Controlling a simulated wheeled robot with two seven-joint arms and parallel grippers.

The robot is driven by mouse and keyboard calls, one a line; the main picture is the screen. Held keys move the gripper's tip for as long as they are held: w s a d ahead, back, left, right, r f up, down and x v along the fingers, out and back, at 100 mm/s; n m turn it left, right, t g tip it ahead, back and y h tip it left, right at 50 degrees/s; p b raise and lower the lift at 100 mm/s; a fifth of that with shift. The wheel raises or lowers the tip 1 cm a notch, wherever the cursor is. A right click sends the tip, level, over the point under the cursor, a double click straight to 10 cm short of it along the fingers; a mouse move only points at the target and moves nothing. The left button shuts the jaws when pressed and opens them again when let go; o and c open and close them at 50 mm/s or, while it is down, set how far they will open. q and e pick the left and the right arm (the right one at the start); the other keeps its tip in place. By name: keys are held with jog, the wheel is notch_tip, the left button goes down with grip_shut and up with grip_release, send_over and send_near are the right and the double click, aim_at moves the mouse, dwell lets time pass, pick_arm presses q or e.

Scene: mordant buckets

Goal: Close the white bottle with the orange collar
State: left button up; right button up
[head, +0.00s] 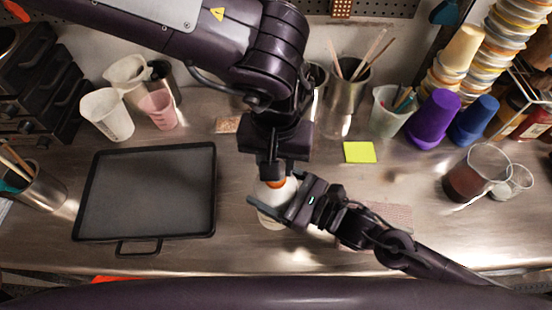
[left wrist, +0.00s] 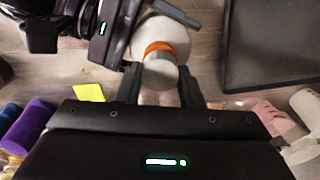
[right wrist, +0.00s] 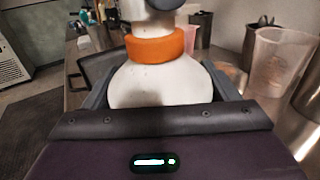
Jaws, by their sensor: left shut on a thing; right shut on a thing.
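The white bottle (head: 268,216) stands on the metal counter, with its orange collar (head: 277,183) around its neck. My right gripper (head: 275,204) is shut on the bottle's body; the right wrist view shows the round white body (right wrist: 160,85) between its fingers. My left gripper (head: 272,171) points down over the bottle's top. In the left wrist view its fingers (left wrist: 160,88) are on both sides of a white cap (left wrist: 160,76) just above the collar. Whether the cap is seated on the neck cannot be told, as the fingers hide much of it.
A black tray (head: 148,238) lies to the left. Cups and a jug (head: 107,115) stand behind it. A yellow note (head: 360,152) lies right of my left gripper. Purple (head: 434,118) and blue cups and a glass jug (head: 478,172) stand at the right.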

pick_arm(q)
jog(key=o, duration=0.9)
jog(key=shift+r, duration=2.3)
jog(key=shift+o, duration=0.3)
